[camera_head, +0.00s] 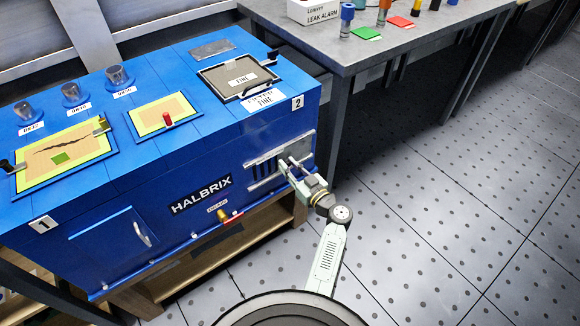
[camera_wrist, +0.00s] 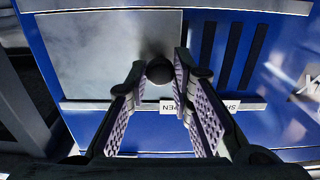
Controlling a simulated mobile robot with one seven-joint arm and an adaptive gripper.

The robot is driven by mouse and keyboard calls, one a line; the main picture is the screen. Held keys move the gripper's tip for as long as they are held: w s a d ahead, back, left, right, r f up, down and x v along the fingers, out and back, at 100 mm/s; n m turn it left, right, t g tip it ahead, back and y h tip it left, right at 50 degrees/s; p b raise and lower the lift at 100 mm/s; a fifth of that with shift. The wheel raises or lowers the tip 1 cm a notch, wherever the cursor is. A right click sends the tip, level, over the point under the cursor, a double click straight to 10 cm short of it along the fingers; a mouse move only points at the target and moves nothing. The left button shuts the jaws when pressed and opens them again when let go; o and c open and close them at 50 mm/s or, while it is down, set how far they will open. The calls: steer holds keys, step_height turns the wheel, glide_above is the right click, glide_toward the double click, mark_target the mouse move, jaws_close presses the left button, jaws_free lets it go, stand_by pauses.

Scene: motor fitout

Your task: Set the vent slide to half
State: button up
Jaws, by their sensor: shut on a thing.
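The vent slide is on the front face of the blue HALBRIX machine, at its right end. In the wrist view its grey metal plate (camera_wrist: 100,55) lies to the left, and several dark vent slots (camera_wrist: 230,55) show uncovered to the right. A dark round knob (camera_wrist: 159,69) sits at the plate's right edge. My gripper (camera_head: 287,164) is at the vent in the head view, hiding part of the plate. In the wrist view my gripper (camera_wrist: 160,72) has its fingers on either side of the knob, shut on it. Upside-down labels (camera_wrist: 168,107) beside the rail are partly hidden by a finger.
The machine's top (camera_head: 205,75) carries panels, a lidded filter tray (camera_head: 238,78) and several clear-topped knobs. A grey table (camera_head: 375,45) with small parts stands close behind on the right. A red-handled valve (camera_head: 230,220) sticks out low on the front. The floor at right is clear.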

jaws_close()
steer(key=s+a, duration=0.1)
steer(key=s+a+b, duration=0.1)
steer(key=a, duration=0.1)
steer(key=shift+s+a+f, duration=0.2)
steer(key=shift+s, duration=0.05)
steer(key=shift+s+a+r, duration=0.15)
steer(key=shift+s+a, duration=0.1)
steer(key=shift+a, duration=0.15)
steer(key=o, duration=0.6)
jaws_free()
steer(key=shift+d, duration=0.1)
